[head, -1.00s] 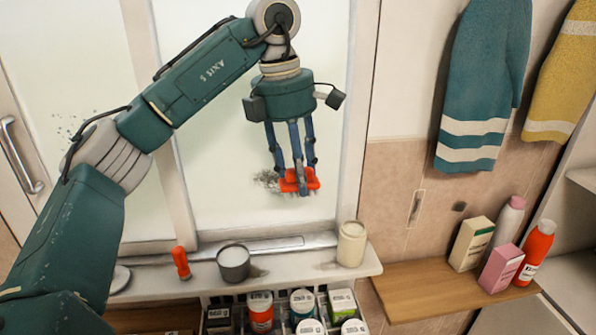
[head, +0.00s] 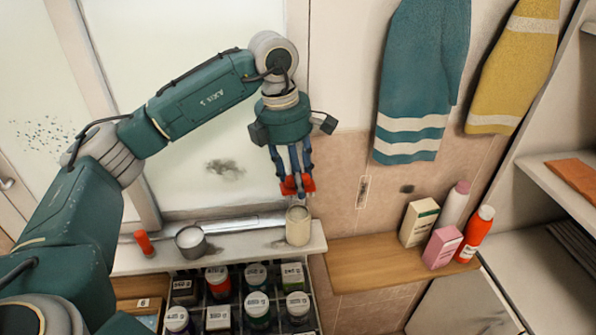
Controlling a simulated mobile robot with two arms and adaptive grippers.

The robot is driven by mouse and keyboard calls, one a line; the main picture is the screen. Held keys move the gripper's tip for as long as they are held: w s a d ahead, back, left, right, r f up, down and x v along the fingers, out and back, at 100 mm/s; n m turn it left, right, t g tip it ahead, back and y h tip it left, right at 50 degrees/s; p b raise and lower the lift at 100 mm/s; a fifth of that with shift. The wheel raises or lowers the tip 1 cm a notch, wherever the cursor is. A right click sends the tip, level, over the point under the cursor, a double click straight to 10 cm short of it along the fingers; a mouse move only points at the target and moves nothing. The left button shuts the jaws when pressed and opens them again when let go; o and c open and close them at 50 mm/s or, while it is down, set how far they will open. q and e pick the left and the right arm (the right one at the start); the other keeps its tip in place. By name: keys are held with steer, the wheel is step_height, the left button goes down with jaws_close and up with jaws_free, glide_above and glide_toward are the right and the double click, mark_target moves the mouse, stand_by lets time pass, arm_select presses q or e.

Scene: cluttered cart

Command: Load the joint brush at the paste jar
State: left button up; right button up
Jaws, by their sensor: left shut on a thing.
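My left gripper (head: 296,182) is shut on a red-orange brush (head: 308,184), just above the cream jar on the ledge. The fingers hide part of the brush, and its bristles are too small to make out. The cream jar (head: 298,228) stands upright at the right end of the pale ledge. Its top is open or light-coloured; I cannot tell which. A grey cup (head: 191,244) with white contents stands further left on the ledge. I cannot tell for sure which of the two holds the paste. My right gripper is not in view.
A small red-orange object (head: 143,242) stands left on the ledge (head: 265,241). Below is a rack of several labelled jars (head: 257,305). A wooden shelf (head: 350,250) at right holds a carton, a pink box and bottles. Towels (head: 425,80) hang above. A dark smudge (head: 225,170) marks the pane.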

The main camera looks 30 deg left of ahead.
mark_target(297, 212)
arm_select(q)
steer(key=shift+d+f+b, duration=0.1)
steer(key=shift+f+b, duration=0.35)
steer(key=shift+f, duration=0.35)
steer(key=shift+f+b, duration=1.25)
steer(key=shift+f, duration=0.8)
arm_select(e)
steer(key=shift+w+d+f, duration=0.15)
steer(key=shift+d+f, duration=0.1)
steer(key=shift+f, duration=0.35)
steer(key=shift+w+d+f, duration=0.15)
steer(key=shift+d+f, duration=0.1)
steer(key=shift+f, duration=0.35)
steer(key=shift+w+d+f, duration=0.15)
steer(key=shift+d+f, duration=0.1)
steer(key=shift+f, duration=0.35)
arm_select(q)
steer(key=shift+f, duration=0.2)
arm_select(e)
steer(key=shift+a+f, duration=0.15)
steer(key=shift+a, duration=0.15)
arm_select(q)
steer(key=shift+f+b, duration=0.25)
steer(key=shift+b, duration=0.15)
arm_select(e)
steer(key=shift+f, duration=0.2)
